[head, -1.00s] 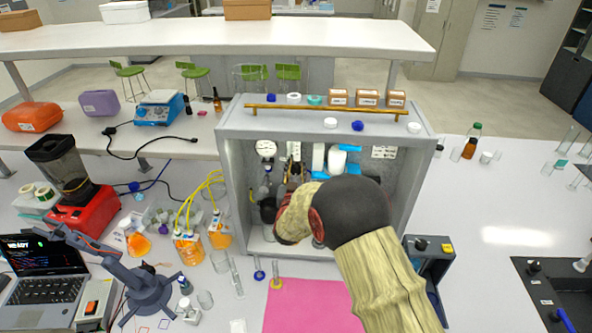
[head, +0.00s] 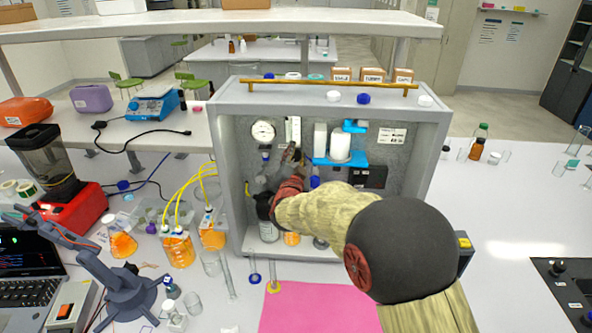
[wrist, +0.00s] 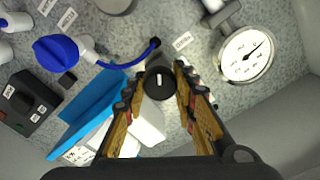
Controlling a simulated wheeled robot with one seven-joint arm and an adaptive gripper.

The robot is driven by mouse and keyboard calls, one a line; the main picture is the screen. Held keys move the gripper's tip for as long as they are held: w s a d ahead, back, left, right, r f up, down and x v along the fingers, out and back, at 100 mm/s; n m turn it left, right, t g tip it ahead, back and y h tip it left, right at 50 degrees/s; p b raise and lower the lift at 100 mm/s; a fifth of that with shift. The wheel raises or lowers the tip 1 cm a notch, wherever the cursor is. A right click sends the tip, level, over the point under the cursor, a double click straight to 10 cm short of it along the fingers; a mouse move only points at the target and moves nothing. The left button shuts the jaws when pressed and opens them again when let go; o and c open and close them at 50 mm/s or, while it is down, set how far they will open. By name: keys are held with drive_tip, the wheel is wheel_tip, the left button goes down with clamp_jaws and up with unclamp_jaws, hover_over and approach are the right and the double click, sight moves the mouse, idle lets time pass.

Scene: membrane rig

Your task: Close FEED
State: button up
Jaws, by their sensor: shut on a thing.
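A round black knob (wrist: 160,82) with a white line sits between my fingertips in the wrist view. The line points up and down in that picture. My gripper (wrist: 158,88) is shut on this knob. A small label (wrist: 182,40) is beside it, too small to read, so I cannot confirm that this is FEED. In the head view my gripper (head: 291,155) reaches into the open grey cabinet (head: 435,120), below the upright white meter (head: 293,130). My arm hides the knob there.
A pressure gauge (wrist: 247,54) is close to the right of my fingers in the wrist view. A blue knob (wrist: 55,53) with tubing, blue bracket (wrist: 92,105) and black box (wrist: 28,102) lie left. Bottles (head: 268,232) stand on the cabinet floor.

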drive_tip(key=m+b, duration=0.1)
drive_tip(key=b, duration=0.2)
drive_tip(key=m+b, duration=0.2)
drive_tip(key=b, duration=0.1)
drive_tip(key=shift+f+m, duration=0.3)
drive_tip(key=shift+f, duration=0.1)
drive_tip(key=m+b, duration=0.3)
drive_tip(key=b, duration=0.2)
drive_tip(key=shift+m+b, duration=0.3)
drive_tip(key=m+b, duration=0.3)
drive_tip(key=b, duration=0.1)
drive_tip(key=shift+d+m+b, duration=0.1)
drive_tip(key=shift+m+b, duration=0.3)
drive_tip(key=m+b, duration=0.3)
drive_tip(key=b, duration=0.1)
drive_tip(key=shift+f+m, duration=0.1)
drive_tip(key=shift+m, duration=0.2)
drive_tip(key=m+b, duration=0.6)
drive_tip(key=m, duration=0.1)
drive_tip(key=shift+f+b, duration=0.1)
drive_tip(key=shift+b, duration=0.25)
drive_tip(key=m+b, duration=0.2)
drive_tip(key=m, duration=0.1)
drive_tip(key=shift+m, duration=0.3)
drive_tip(key=shift+a+m, duration=0.2)
drive_tip(key=shift+m, duration=1.5)
